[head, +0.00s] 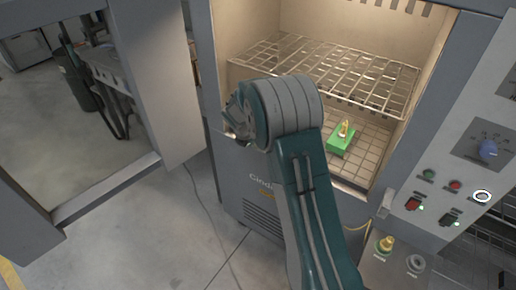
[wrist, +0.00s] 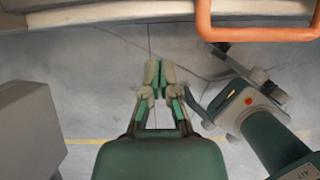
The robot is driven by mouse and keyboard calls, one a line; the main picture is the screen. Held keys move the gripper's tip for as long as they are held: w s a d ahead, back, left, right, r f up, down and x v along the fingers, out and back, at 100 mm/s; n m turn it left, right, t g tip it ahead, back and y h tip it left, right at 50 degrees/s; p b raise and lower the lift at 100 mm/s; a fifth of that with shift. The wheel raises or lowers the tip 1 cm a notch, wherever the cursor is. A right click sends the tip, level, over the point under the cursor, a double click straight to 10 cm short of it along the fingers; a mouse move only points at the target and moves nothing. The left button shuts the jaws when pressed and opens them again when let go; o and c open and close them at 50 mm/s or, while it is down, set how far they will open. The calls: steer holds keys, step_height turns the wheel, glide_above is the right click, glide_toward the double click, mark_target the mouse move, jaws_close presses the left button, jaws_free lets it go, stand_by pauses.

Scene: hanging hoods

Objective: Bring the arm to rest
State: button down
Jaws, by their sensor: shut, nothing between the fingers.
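My arm (head: 310,190) reaches up in front of an open heated cabinet in the head view. My gripper shows only in part behind the grey arm joint in that view. In the wrist view my gripper (wrist: 159,80) is shut, its fingertips together with nothing between them, above the grey floor. A green block (head: 341,138) with a small gold-coloured piece (head: 345,127) on top sits on the cabinet's lower grid, apart from the gripper.
A wire rack (head: 350,72) spans the cabinet above the block. The cabinet door (head: 165,80) stands open at the left. Knobs and buttons line the right panel (head: 455,185). An orange bar (wrist: 262,33) crosses the wrist view's top right. Floor (head: 130,235) at lower left is clear.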

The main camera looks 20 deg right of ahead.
steer(key=s+a+r+m+t+y, duration=0.1)
steer(key=s+a+r+m, duration=0.1)
steer(key=s+r+m, duration=0.6)
steer(key=s+a+r+m+y, duration=0.15)
steer(key=s+r+m, duration=0.25)
steer(key=s+r, duration=0.7)
steer(key=s+a+r+m+t, duration=0.1)
steer(key=s+a+r+m, duration=0.1)
steer(key=s+m, duration=0.4)
steer(key=s+a+r+m+t+y, duration=0.1)
steer(key=s+a+r+m, duration=0.1)
steer(key=s+m, duration=0.5)
steer(key=s, duration=0.4)
